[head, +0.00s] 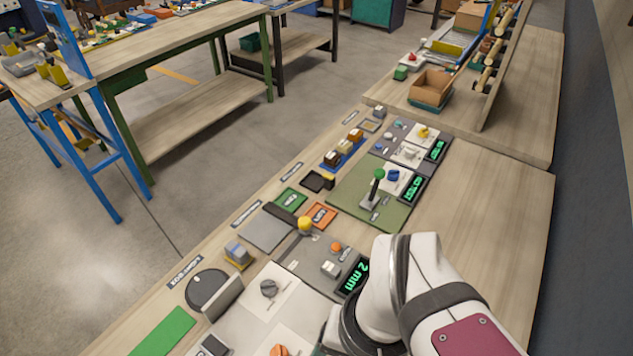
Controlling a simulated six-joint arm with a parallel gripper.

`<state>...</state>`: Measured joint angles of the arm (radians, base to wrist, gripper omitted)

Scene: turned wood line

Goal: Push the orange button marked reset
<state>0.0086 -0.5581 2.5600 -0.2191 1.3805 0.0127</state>
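A small round orange button (336,247) sits on a grey panel (312,262) near the middle of the bench. A white rocker or block (330,268) and a green-lit display reading "2 mm" (355,278) are on the same panel. Any marking on the orange button is too small to read. Another orange knob (278,350) shows at the bottom edge, partly cut off. My white arm fills the lower right, just right of the display. My gripper is not visible.
A yellow ball-topped lever (305,225) stands just left of the orange button. A green-topped lever (377,175) rises from a green panel (345,200) behind. An orange plate (320,215) lies between. Bare bench top (490,215) is free at the right.

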